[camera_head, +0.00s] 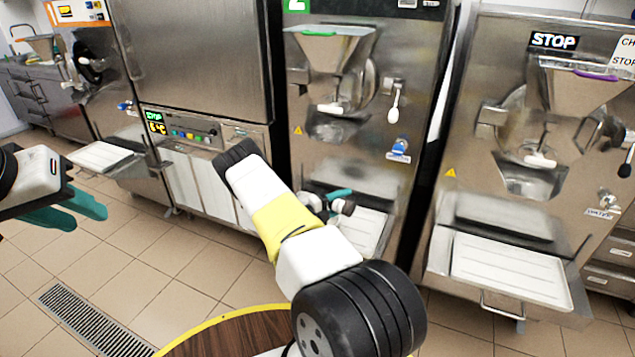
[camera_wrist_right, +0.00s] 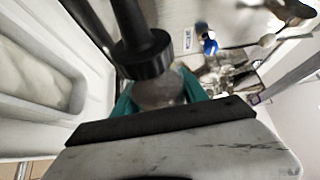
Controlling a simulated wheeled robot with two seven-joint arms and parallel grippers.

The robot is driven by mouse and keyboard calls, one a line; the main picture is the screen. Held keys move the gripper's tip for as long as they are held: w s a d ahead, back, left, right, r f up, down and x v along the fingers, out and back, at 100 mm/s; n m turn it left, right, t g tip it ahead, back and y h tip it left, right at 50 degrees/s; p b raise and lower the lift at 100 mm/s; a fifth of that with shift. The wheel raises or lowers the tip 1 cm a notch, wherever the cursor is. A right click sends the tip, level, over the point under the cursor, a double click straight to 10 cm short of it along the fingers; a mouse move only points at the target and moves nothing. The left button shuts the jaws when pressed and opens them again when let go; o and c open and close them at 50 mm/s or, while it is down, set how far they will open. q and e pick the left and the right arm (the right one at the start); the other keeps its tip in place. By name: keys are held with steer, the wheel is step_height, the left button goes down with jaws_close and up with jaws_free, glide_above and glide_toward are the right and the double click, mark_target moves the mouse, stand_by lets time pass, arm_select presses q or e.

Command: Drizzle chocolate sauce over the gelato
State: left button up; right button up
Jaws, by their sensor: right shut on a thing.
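My right gripper (camera_head: 333,203) is in front of the middle machine, above its pale tray. In the right wrist view its teal fingers (camera_wrist_right: 160,95) are shut on a greyish, translucent body with a black cap and narrow black spout (camera_wrist_right: 143,52). This looks like a squeeze bottle, perhaps the chocolate sauce; its contents cannot be made out. My left gripper (camera_head: 88,217) is at the left edge, empty, with its teal fingers apart. No gelato is clearly recognisable in either view, and no sauce stream shows.
The middle batch freezer (camera_head: 330,95) has a pale tray (camera_head: 368,232) below it, partly hidden by my right arm. The right freezer (camera_head: 500,130) has a white tray (camera_head: 510,268). A round wooden table (camera_head: 225,338) with a yellow rim stands in front. Tiled floor (camera_head: 190,260) lies open at left.

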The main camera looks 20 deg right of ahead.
steer(key=shift+s+d+f+n+h, duration=0.1)
steer(key=shift+f+n+h, duration=0.3)
steer(key=shift+f+n, duration=0.45)
steer(key=shift+w+a+r+n+t+h, duration=0.15)
steer(key=shift+w+r+n+t, duration=0.1)
steer(key=shift+r+n, duration=0.35)
steer(key=shift+w+a+r+n+t+h, duration=0.15)
steer(key=shift+w+r+n, duration=0.1)
steer(key=shift+r+n, duration=0.3)
steer(key=shift+w+a+r+n+t+h, duration=0.2)
steer(key=shift+r+n, duration=0.25)
steer(key=shift+n, duration=0.3)
steer(key=shift+w+r+n+t+h, duration=0.2)
steer(key=shift+r+n+t, duration=0.2)
steer(key=shift+n, duration=0.3)
steer(key=shift+w+a+r+n+t+h, duration=0.1)
steer(key=shift+w+r+n+t, duration=0.1)
steer(key=shift+r+n, duration=0.4)
steer(key=shift+f, duration=0.15)
steer(key=shift+a, duration=0.1)
steer(key=shift+s+d, duration=1.9)
steer(key=shift+s, duration=0.25)
